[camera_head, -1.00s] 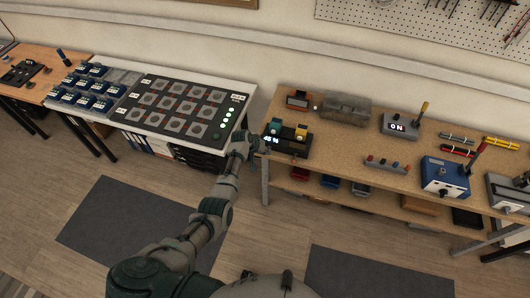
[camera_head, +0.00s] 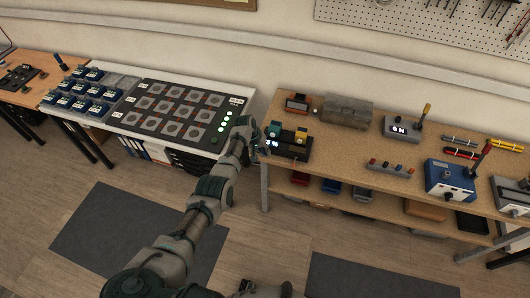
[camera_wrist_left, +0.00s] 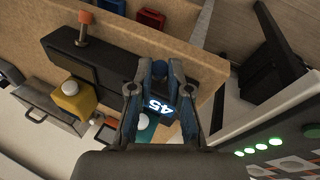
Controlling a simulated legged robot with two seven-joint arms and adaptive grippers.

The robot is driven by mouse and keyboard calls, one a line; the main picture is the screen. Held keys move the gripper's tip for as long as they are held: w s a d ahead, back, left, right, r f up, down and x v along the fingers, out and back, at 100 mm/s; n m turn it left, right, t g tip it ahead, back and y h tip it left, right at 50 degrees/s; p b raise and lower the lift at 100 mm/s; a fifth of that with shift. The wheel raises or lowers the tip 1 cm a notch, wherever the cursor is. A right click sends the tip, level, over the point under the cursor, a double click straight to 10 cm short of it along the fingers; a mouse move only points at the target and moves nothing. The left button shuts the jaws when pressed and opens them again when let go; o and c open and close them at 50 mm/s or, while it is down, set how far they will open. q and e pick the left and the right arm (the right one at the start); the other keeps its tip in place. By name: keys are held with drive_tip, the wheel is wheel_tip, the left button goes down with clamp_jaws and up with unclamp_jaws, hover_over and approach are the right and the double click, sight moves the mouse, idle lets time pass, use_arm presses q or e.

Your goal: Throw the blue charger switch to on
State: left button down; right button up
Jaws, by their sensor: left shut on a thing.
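The black charger station (camera_head: 296,152) stands at the left end of the wooden bench. It carries a teal block (camera_head: 274,129), a yellow block (camera_head: 301,135) and a lit display. An orange-tipped switch (camera_wrist_left: 85,20) stands free along the same edge. The lever's lower part is hidden by my fingers.
The white table with a black panel (camera_head: 172,112) is close on the left, across a narrow gap.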

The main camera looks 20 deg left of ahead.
use_arm(q)
drive_tip(key=c, duration=1.1)
unclamp_jaws()
drive_tip(key=shift+w+a+r, duration=0.15)
drive_tip(key=shift+w, duration=0.05)
drive_tip(key=shift+f, duration=0.2)
drive_tip(key=shift+r, duration=0.1)
drive_tip(key=v, duration=1.1)
drive_tip(key=shift+a+r, duration=0.25)
drive_tip(key=shift+r, duration=0.05)
